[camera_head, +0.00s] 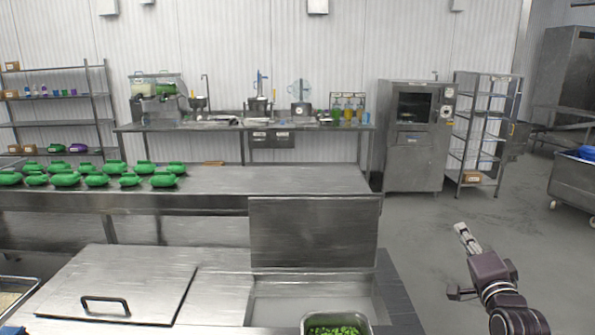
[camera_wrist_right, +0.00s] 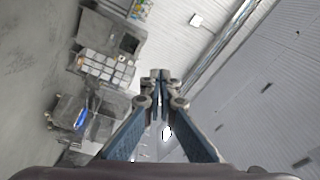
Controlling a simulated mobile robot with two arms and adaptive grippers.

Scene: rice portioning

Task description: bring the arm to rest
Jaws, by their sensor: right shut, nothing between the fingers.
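My right gripper (camera_head: 463,234) is at the right side of the head view, held up over bare floor, to the right of the steel counter (camera_head: 220,310). It points up and away from the counter. In the right wrist view its fingers (camera_wrist_right: 160,82) meet at the tips, shut, with nothing between them. My left gripper is not in the head view.
An open steel lid (camera_head: 313,232) stands upright on the counter, behind a pan of green pieces (camera_head: 336,320). A closed lid (camera_head: 120,283) with a black handle lies to the left. Several green containers (camera_head: 65,178) stand on the table behind. Floor (camera_head: 425,235) is free around my right gripper.

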